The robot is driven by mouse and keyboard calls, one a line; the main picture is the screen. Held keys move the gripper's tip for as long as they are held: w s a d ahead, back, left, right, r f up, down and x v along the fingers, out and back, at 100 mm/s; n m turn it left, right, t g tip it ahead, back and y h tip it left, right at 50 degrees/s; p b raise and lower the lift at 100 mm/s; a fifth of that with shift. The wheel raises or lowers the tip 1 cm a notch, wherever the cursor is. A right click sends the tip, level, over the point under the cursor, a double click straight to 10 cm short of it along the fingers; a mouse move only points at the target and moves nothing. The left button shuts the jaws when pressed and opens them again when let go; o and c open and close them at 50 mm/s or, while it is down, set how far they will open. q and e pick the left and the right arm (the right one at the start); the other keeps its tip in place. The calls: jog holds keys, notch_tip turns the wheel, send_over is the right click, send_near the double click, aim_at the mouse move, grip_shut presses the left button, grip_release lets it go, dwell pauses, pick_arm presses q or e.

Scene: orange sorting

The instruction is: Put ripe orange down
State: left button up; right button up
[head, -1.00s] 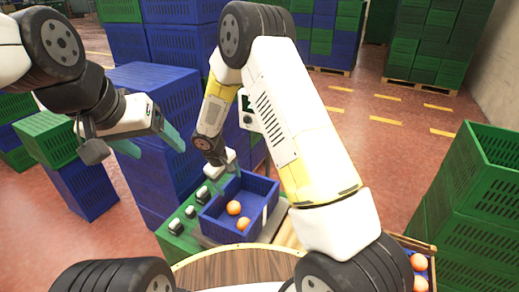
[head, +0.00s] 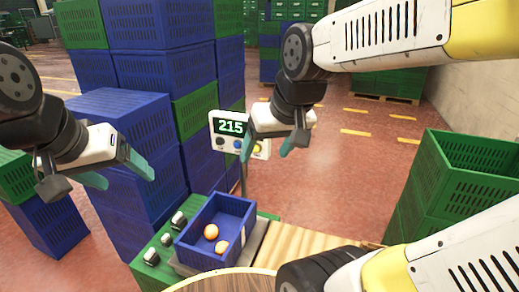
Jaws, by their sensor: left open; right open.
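Two oranges lie in the blue crate at the bottom centre: a bright orange one (head: 211,231) and a paler, yellower one (head: 222,248). The blue crate (head: 245,213) sits on a grey scale plate. My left gripper (head: 122,176) is open and empty, to the left of the crate in front of the blue stacks.
The scale display (head: 229,127) reads 215. Small weights (head: 178,220) stand on a green surface left of the crate. Stacked blue crates (head: 140,120) rise behind my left gripper. Green crates (head: 470,165) stand at the right. A wooden surface (head: 300,245) lies right of the crate.

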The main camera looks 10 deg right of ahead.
jog(key=shift+s+r+m+t+y, duration=0.15)
jog(key=shift+s+r, duration=0.1)
jog(key=shift+s, duration=0.7)
jog(key=shift+s+r+m+t+y, duration=0.15)
jog(key=shift+s+r, duration=0.05)
jog(key=shift+s, duration=0.7)
dwell(1.9)
